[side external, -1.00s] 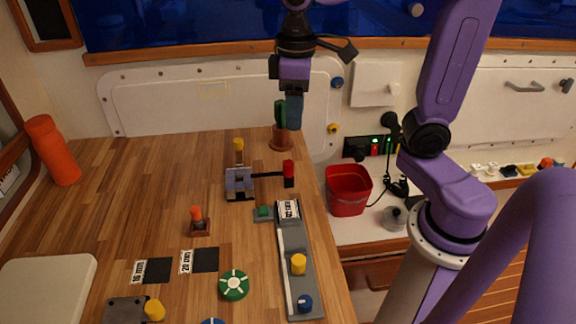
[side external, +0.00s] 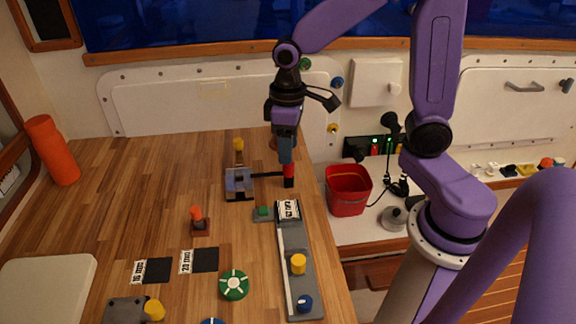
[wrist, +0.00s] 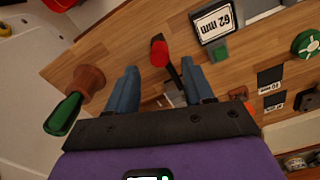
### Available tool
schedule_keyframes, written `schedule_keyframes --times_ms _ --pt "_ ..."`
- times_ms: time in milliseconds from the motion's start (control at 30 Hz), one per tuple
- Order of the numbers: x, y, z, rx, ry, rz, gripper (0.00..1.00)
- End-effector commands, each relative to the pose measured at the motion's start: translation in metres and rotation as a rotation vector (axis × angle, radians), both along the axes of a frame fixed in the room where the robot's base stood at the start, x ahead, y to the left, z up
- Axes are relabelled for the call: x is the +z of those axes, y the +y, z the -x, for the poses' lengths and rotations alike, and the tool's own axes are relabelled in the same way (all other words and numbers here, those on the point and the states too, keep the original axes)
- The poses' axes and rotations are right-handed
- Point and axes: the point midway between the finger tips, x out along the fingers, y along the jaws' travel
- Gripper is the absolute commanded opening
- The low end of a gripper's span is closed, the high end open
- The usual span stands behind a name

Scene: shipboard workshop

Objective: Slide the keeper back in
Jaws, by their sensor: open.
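A small grey-blue fixture (side external: 239,184) stands on the wooden bench, with a yellow-topped post behind it (side external: 238,146). A dark rod runs right from it to a red knob (side external: 289,171). Which part is the keeper, I cannot tell for sure. My gripper (side external: 286,160) points down with blue fingers just above the red knob in the side view. In the wrist view my gripper (wrist: 160,76) is open, and the red knob (wrist: 159,53) shows in the gap between the fingers, near their tips. The fixture is mostly hidden behind a finger there.
A grey rail (side external: 297,272) labelled "62 mm" carries yellow and blue knobs, with a green button block (side external: 263,212) beside it. A green-handled piece on a brown base (wrist: 88,80) stands near my gripper. An orange-topped peg (side external: 197,219) is in front. The bench's left-middle is clear.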

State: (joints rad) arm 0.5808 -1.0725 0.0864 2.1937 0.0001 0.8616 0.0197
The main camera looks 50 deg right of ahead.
Motion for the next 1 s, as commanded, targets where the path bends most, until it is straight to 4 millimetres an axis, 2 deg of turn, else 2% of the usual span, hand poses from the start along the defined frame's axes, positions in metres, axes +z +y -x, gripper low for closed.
schedule_keyframes --times_ms 100,300,500,800,867,900,967,1000 --pt "-0.023 -0.001 0.001 0.0 0.006 0.003 0.52" --pt "-0.049 0.0 0.001 0.0 0.004 0.002 0.52" --pt "-0.06 0.0 0.0 -0.001 0.001 0.0 0.52" --pt "-0.062 0.0 0.0 0.0 -0.001 0.0 0.52" --pt "-0.062 0.0 0.0 0.0 -0.001 0.0 0.36" --pt "-0.062 0.0 0.0 0.0 -0.001 0.0 0.23" --pt "-0.061 0.0 0.0 0.0 -0.001 0.0 0.03" --pt "-0.061 0.0 0.0 0.0 0.0 0.0 0.01"
